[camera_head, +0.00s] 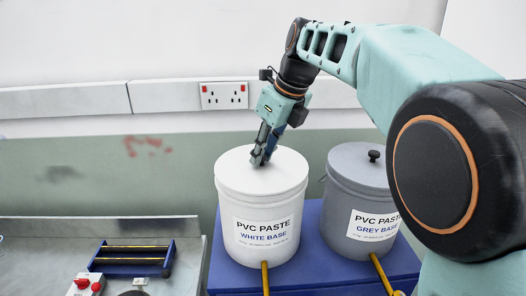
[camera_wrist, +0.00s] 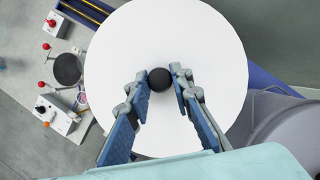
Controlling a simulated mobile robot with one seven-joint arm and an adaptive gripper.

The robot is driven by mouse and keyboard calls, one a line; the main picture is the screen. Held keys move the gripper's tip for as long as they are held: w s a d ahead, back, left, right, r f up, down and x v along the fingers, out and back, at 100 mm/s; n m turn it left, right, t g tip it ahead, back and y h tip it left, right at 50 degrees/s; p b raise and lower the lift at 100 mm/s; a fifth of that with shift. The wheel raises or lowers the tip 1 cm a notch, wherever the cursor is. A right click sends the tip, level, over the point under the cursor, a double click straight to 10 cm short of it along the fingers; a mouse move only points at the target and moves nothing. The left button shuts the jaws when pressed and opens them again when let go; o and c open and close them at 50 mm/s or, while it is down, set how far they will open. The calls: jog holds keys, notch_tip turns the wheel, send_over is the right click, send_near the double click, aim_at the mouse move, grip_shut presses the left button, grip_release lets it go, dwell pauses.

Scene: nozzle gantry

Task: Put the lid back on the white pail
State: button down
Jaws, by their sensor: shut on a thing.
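The white pail (camera_head: 262,220), labelled "PVC PASTE WHITE BASE", stands upright on a blue platform. Its white lid (camera_head: 235,172) is on top of the pail, and its rim looks level and lined up with the pail's; whether it is fully seated I cannot tell. My gripper (camera_head: 259,161) points down at the middle of the lid. In the wrist view, the two fingers of my gripper (camera_wrist: 160,76) are shut on the lid's round black knob (camera_wrist: 159,80). The white lid (camera_wrist: 120,55) fills the middle of that view and hides the pail beneath it.
A grey pail (camera_head: 352,190) with its knobbed lid stands close on the right, on the same blue platform (camera_head: 220,270). A metal bench (camera_head: 60,240) at left holds a blue rack (camera_head: 135,257) and a red-knobbed control box (camera_head: 84,286). A wall socket (camera_head: 224,96) is behind.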

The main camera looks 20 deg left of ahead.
dwell(0.3)
jog(key=c, duration=1.6)
grip_release()
jog(key=o, duration=0.4)
jog(key=shift+o, duration=0.2)
notch_tip(320, 180, up, 3)
jog(key=p, duration=0.3)
jog(key=shift+f, duration=0.15)
jog(key=shift+r, duration=2.15)
